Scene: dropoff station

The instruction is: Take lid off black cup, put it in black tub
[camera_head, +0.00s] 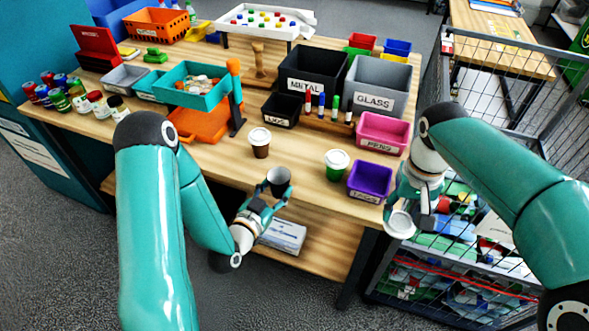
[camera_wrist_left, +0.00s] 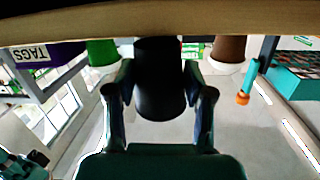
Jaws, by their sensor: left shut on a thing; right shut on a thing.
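In the left wrist view the black cup (camera_wrist_left: 159,92) sits between both fingers. My right gripper (camera_head: 411,210) is shut on a white lid (camera_head: 398,224), off the table's right front corner and apart from the cup. The small black tub (camera_head: 281,109), labelled LIDS, stands on the table in front of the METAL bin; its inside looks dark.
A brown cup (camera_head: 260,149) and a green cup (camera_head: 336,171), both with white lids, stand near the front edge. A purple tub (camera_head: 369,181) and pink tub (camera_head: 382,131) are at the right. Markers (camera_head: 321,106) stand beside the black tub. A wire cage (camera_head: 500,110) is at the right.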

